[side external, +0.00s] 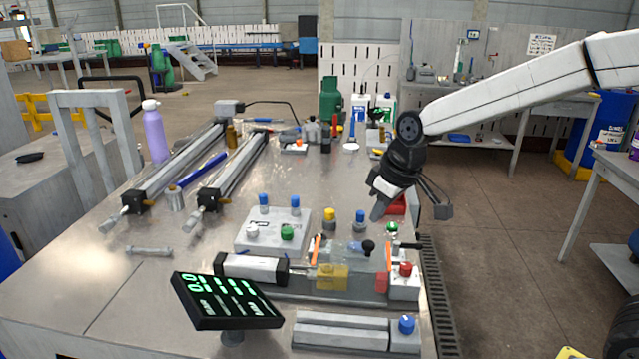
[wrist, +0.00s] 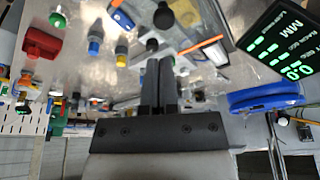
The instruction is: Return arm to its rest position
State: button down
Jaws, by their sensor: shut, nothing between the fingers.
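My gripper (side external: 378,211) hangs from the white arm above the right part of the metal workbench (side external: 110,280). Its fingers point down and a little left, above the bench's control blocks. In the wrist view my gripper (wrist: 158,62) shows its two dark fingers side by side and closed, with nothing between them. A red block (side external: 397,205) sits just right of the fingertips in the side view. The red block also shows at the upper left of the wrist view (wrist: 42,43).
A grey button box (side external: 270,238), a pneumatic cylinder (side external: 252,268) and a green-lit display (side external: 225,302) stand on the bench. A lavender bottle (side external: 155,133) and two linear rails stand at left. Open floor (side external: 490,240) lies right of the bench.

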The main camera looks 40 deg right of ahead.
jog(key=s+d+f+m, duration=0.1)
jog(key=s+f, duration=0.6)
jog(key=s, duration=0.1)
jog(key=s+d+f+m, duration=0.1)
jog(key=s+f, duration=0.3)
jog(key=s, duration=0.1)
jog(key=shift+d+f+m+g+h, duration=0.3)
jog(key=shift+f+g+h, duration=0.05)
jog(key=shift+g+h, duration=0.05)
